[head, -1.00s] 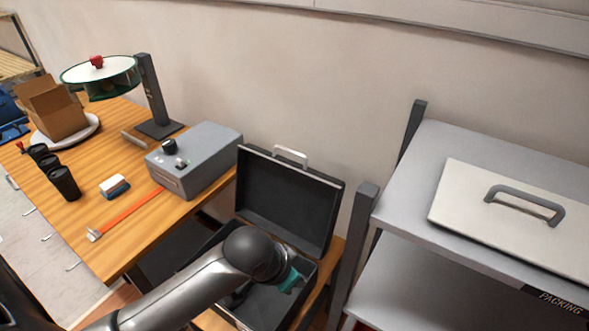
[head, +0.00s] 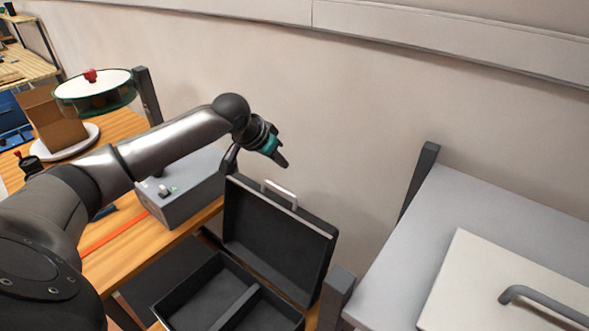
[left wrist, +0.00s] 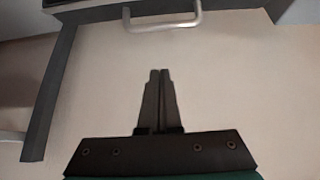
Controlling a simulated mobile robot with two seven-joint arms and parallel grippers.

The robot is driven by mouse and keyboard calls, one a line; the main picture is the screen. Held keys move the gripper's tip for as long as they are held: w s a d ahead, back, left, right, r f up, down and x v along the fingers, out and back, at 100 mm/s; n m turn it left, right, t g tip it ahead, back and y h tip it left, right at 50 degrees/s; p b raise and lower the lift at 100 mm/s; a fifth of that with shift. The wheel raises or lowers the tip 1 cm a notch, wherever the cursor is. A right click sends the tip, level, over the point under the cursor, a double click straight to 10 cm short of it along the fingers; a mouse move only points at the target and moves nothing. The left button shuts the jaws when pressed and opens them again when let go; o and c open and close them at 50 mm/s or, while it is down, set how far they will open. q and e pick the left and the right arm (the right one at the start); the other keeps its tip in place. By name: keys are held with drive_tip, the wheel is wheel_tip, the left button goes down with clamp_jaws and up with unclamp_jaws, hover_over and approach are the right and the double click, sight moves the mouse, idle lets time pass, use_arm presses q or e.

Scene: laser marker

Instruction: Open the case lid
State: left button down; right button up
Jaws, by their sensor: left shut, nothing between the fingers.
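The black case stands on the wooden bench with its lid (head: 270,245) raised steeply and leaning back near the wall. A pale handle (head: 280,194) is on the lid's upper edge. The case base (head: 190,293) is open to view and shows a divider inside, with no contents seen. My left gripper (head: 284,164) is above the lid's top edge, apart from it, shut and empty. In the left wrist view its closed fingers (left wrist: 159,75) point toward the handle (left wrist: 163,24), with a gap between. My right gripper is not in view.
A grey box (head: 180,205) with switches stands left of the case, partly behind my arm. A grey shelf unit (head: 480,200) with a pale handled panel (head: 510,285) stands to the right. A round-topped stand (head: 95,85) and cardboard box (head: 52,117) are at the far left.

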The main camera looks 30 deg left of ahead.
use_arm(q)
drive_tip(key=x, duration=0.4)
hover_over(285, 200)
drive_tip(key=f, duration=0.4)
drive_tip(key=shift+w+a+f+p, duration=0.1)
drive_tip(key=shift+w+f+p, duration=0.1)
drive_tip(key=shift+w+p, duration=0.2)
drive_tip(key=shift+s, duration=0.35)
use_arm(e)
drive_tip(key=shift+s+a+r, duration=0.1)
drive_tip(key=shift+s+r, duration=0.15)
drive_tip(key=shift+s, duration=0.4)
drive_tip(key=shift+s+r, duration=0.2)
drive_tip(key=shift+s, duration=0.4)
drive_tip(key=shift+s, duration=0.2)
